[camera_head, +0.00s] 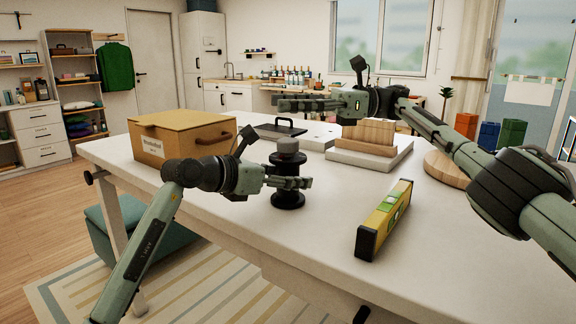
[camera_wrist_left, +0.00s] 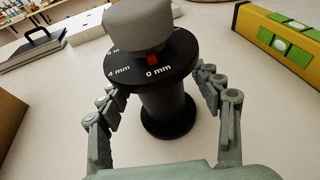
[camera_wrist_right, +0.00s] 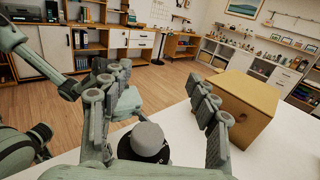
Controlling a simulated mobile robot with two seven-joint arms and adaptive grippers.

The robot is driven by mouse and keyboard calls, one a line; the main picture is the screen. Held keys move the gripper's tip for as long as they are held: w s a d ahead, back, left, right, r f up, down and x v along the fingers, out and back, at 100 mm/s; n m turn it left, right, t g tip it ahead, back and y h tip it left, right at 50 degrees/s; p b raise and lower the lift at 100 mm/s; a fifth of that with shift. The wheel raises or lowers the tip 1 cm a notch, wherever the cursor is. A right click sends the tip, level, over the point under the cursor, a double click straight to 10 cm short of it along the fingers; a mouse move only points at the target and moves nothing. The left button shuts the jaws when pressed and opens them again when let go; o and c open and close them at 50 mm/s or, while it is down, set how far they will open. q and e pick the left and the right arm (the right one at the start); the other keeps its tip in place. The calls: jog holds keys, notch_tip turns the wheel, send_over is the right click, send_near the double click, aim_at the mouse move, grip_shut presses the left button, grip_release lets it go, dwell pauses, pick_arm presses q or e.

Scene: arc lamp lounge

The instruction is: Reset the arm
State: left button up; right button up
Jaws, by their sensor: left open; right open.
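My left gripper (camera_head: 290,183) is low over the white table, at a black spool-shaped device with a grey knob (camera_head: 288,147). In the left wrist view its open fingers (camera_wrist_left: 160,95) stand on either side of the device's dark stem (camera_wrist_left: 165,105), with visible gaps. The device stands upright; its disc carries "0 mm" and "4 mm" marks and a red marker. My right gripper (camera_head: 305,104) is open and empty, raised above the table. In the right wrist view, the grey knob (camera_wrist_right: 148,138) shows below and between its fingers (camera_wrist_right: 158,105).
A cardboard box (camera_head: 182,138) stands at the left of the white table (camera_head: 315,225). A yellow spirit level (camera_head: 384,220) lies at the right front. Wooden blocks (camera_head: 366,137), a round wooden board (camera_head: 455,167) and a dark clipboard-like item (camera_head: 279,128) lie farther back. The table's front middle is clear.

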aim_at(288, 146)
pick_arm(q)
jog(key=shift+s+a, duration=0.1)
jog(key=shift+a, duration=0.1)
pick_arm(e)
jog(key=shift+r, duration=0.85)
pick_arm(q)
jog(key=v, duration=1.1)
jog(key=shift+a+r, duration=0.1)
pick_arm(e)
jog(key=shift+f, duration=0.1)
pick_arm(q)
jog(key=shift+d, duration=0.2)
jog(key=x, duration=1.1)
jog(key=shift+d, duration=0.2)
jog(key=shift+a, duration=0.1)
pick_arm(e)
notch_tip(288, 146, down, 10)
jog(key=shift+f, duration=0.1)
jog(key=shift+w+d+f+t, duration=0.1)
jog(key=shift+w+t, duration=0.1)
jog(key=shift+t, duration=0.1)
jog(key=shift+m+t, duration=0.5)
jog(key=shift+s+m+t, duration=0.1)
jog(key=shift+m+t, duration=0.3)
jog(key=shift+t, duration=0.2)
